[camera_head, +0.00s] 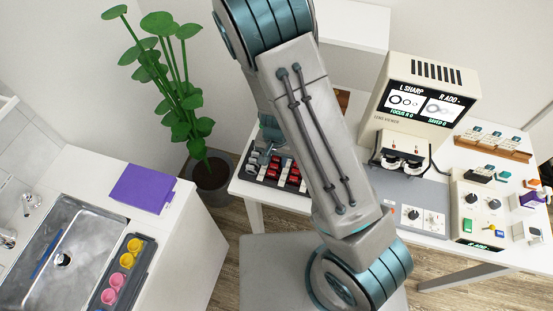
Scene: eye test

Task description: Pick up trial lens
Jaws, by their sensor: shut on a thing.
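A dark tray (262,181) on the white table at the middle holds several trial lenses with red (293,179) and pale tabs, in rows. My arm crosses in front and covers the tray's right part. My gripper (268,143) is at the tray's back left, partly hidden behind my arm; only a small teal and dark part shows. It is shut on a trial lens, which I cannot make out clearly. Whether that lens is clear of the tray cannot be told.
The lens viewer (428,72) with a lit screen and a grey control panel (420,222) stand right of my arm. A knobbed box (483,212) is further right. A potted plant (211,178) stands left of the table. A sink counter (184,232) is at lower left.

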